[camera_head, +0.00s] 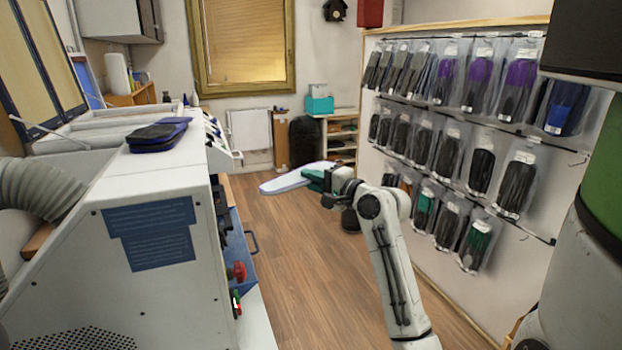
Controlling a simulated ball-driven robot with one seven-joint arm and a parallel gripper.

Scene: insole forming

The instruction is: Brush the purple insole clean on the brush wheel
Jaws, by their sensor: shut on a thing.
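My gripper (313,180), with dark and teal parts at its end, is in the middle of the picture, over the wooden floor. It is shut on a long, flat, pale insole (283,183), whitish with a bluish-lavender tint; no strong purple shows on it. The insole points left from the jaws, held clear of the machine and the wall rack. I cannot make out a brush wheel in this view.
A grey-white machine (140,235) with a red knob (237,271) fills the left, with dark blue pads (158,135) on top. A rack (395,165) of bagged insoles lines the right wall. The wooden floor (300,270) between them is clear. A shelf (340,135) stands behind.

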